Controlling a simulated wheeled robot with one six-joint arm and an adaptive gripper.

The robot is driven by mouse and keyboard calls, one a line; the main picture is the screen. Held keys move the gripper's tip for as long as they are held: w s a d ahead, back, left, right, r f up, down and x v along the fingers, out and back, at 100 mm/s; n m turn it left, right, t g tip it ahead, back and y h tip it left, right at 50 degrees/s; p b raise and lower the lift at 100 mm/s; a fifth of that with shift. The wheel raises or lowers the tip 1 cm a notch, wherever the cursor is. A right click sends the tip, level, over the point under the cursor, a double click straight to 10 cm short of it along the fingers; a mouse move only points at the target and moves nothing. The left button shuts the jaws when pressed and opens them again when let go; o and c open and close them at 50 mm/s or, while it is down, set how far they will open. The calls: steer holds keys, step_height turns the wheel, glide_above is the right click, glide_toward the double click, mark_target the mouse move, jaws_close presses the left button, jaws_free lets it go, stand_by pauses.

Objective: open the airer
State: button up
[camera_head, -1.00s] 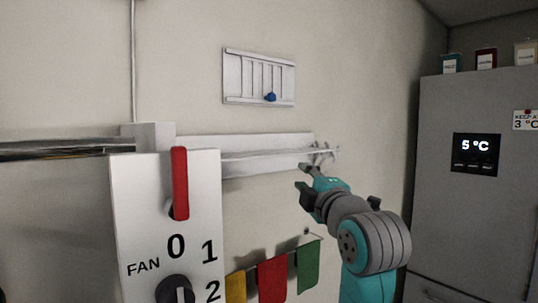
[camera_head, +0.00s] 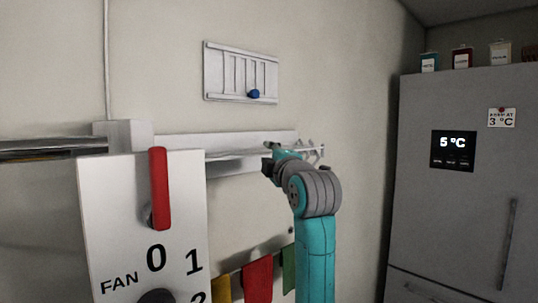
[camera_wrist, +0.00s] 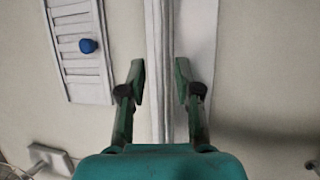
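The airer looks to be the white wall unit, a long flat board (camera_head: 225,143) with a narrow front rail (camera_head: 232,166) close against it. In the wrist view the rail (camera_wrist: 157,60) runs up the picture, with the board (camera_wrist: 196,35) to its right. My gripper (camera_head: 270,157) is at the rail's right part in the head view. In the wrist view my gripper (camera_wrist: 160,80) is open, one finger on each side of the rail. Gaps show between the fingers and the rail; the depth of the fingertips around it is unclear.
A white vent (camera_head: 240,72) with a blue knob (camera_head: 254,93) is above. A fan panel (camera_head: 120,215) with a red lever (camera_head: 159,188) stands at left front. Hooks (camera_head: 315,153) are at the board's right end. Coloured cloths (camera_head: 258,277) hang below. A grey fridge (camera_head: 430,210) is at right.

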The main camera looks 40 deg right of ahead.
steer(key=shift+w+d, duration=0.15)
steer(key=shift+w, duration=0.2)
jaws_close()
steer(key=shift+s, duration=0.1)
